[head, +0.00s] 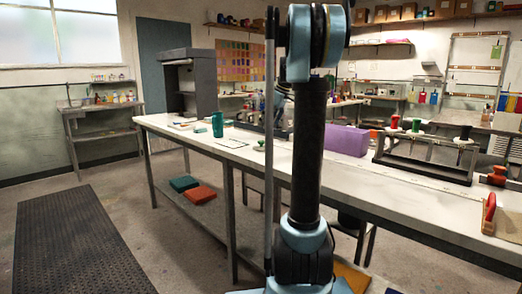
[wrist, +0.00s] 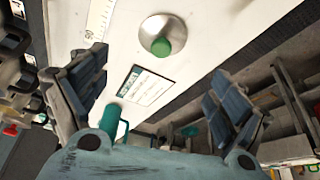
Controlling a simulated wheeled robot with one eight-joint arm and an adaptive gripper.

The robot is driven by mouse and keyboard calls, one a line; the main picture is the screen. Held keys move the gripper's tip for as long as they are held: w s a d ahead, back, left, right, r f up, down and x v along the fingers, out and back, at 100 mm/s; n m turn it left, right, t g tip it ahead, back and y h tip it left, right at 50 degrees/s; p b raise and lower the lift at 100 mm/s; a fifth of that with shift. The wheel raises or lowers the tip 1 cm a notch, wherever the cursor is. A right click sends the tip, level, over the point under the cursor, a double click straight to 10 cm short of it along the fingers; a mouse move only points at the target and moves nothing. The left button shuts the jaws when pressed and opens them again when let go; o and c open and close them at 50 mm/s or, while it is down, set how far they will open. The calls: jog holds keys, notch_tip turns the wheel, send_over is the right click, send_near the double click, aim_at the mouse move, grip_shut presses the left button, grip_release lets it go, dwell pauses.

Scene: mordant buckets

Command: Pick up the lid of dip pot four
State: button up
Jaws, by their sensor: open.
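A round silver lid with a green knob (wrist: 160,36) lies on the white worktop ahead of my gripper in the wrist view. In the head view its small green knob (head: 262,143) shows beside my arm. I cannot read a number on it, so I cannot tell whether it belongs to dip pot four. My gripper (wrist: 158,68) is open and empty, its two fingers wide apart, with the lid beyond and between them. A printed card (wrist: 144,85) lies near the lid. The head view does not show my gripper.
A teal mug (wrist: 111,119) stands near the card; the head view shows it too (head: 217,124). A black rack (head: 425,160) with red and green knobs and a purple box (head: 346,139) stand further right. Red and green blocks lie on the lower shelf. A dark mat (head: 75,240) covers the left floor.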

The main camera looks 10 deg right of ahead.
aim_at(262, 141)
jog(key=x, duration=1)
jog(key=shift+s+f, duration=0.1)
jog(key=shift+f, duration=0.1)
jog(key=c, duration=1.2)
